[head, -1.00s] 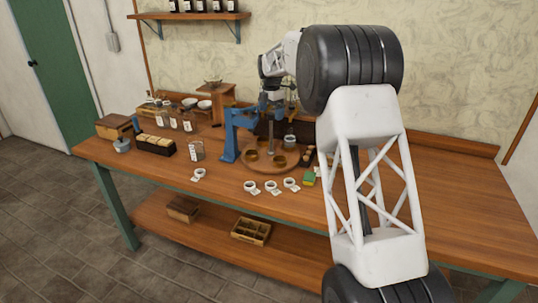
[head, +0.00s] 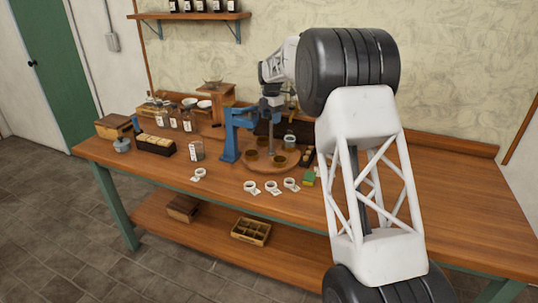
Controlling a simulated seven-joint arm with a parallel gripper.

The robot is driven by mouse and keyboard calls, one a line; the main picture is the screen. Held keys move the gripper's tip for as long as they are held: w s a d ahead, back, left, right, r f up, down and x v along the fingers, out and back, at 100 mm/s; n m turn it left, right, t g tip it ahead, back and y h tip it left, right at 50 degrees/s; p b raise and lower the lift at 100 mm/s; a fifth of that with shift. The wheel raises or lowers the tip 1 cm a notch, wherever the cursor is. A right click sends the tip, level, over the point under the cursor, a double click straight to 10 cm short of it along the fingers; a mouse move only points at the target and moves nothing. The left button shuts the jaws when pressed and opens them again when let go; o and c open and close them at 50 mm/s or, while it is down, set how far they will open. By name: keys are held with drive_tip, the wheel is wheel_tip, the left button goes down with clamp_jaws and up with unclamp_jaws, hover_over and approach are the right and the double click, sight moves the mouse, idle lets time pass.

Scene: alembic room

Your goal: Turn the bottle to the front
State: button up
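A round wooden turntable (head: 268,169) sits on the bench right of a blue stand (head: 230,143). Low brown, round vessels (head: 280,160) stand near its front, and a grey one (head: 290,141) stands toward its back right. Which item on it is the task's bottle, I cannot tell. My gripper (head: 268,151) points down over the turntable between these vessels, beside the blue stand. It is too small and dark to see its fingers clearly, or whether it touches or holds anything.
Several labelled bottles (head: 188,122) and a clear labelled jar (head: 196,150) stand left of the blue stand. White rings with tags (head: 271,187) and a green-yellow sponge (head: 309,178) lie along the front. The bench's right side (head: 460,190) is clear.

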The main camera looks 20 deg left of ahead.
drive_tip(key=c, duration=0.8)
drive_tip(key=shift+m, duration=0.3)
drive_tip(key=m, duration=0.3)
drive_tip(key=shift+m, duration=1.2)
drive_tip(key=m, duration=0.2)
drive_tip(key=shift+m, duration=2)
